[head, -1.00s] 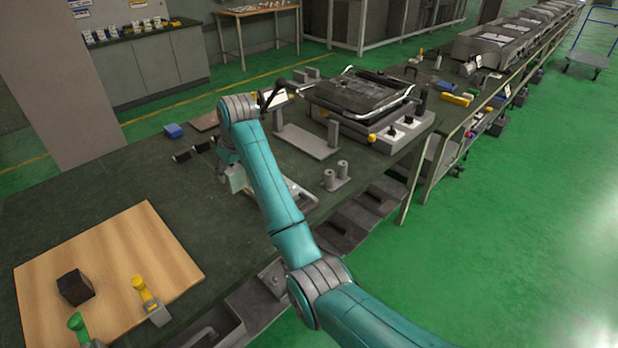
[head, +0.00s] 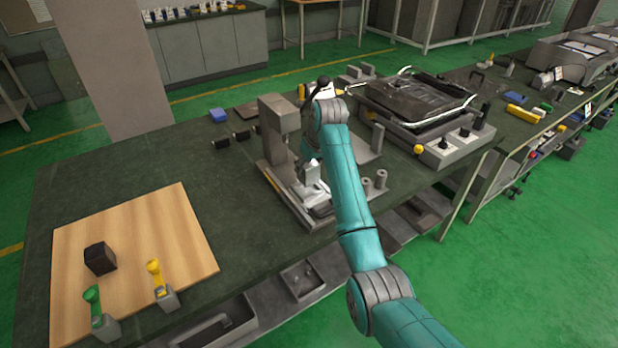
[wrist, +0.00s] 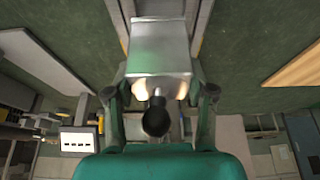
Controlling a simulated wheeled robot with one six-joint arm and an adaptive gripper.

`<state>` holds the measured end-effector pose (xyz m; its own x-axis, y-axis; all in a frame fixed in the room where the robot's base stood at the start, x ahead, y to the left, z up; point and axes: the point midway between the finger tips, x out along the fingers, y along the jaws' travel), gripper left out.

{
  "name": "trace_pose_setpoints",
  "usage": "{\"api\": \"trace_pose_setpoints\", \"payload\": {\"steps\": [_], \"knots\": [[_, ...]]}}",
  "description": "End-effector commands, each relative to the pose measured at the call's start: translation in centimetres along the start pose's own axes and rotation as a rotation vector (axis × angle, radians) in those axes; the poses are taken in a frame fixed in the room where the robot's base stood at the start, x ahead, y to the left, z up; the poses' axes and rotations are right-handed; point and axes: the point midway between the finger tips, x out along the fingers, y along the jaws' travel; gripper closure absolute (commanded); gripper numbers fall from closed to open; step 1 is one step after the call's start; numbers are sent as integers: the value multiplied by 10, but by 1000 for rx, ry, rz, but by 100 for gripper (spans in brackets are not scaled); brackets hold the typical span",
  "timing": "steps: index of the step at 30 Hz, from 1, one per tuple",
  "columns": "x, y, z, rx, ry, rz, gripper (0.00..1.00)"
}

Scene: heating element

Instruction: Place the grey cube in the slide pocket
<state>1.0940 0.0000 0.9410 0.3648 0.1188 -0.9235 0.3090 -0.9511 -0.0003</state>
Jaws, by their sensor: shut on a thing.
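The grey cube (wrist: 160,48) is large at the top middle of the wrist view, with my gripper (wrist: 159,88) shut on it. In the head view my gripper is mostly hidden by my arm, and a pale block face (head: 312,171) shows beside it. This is over the grey press-like fixture (head: 277,140), with its upright column and low base. The slide rails (head: 294,207) run toward the bench's front edge. In the wrist view the rails (wrist: 203,22) show behind the cube. I cannot make out the pocket or whether the cube touches it.
Two grey posts (head: 374,183) stand close right of the fixture. A heater-like unit (head: 440,150) with knobs is farther right. A wooden board (head: 190,235) at the left carries a dark block (head: 100,258) and green and yellow handled pieces. The bench between board and fixture is clear.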

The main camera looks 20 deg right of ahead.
Motion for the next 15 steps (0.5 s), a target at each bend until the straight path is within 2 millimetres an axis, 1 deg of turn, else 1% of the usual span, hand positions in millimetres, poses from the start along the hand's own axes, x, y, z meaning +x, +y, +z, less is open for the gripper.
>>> {"api": "trace_pose_setpoints", "payload": {"steps": [2, 9, 12, 15], "knots": [[6, 0, 3, 0, 0, 0, 100], [38, 0, 16, 0, 0, 0, 100], [43, 0, 18, -1, 1, 0, 100], [43, 0, 18, -1, 1, 1, 100]]}}
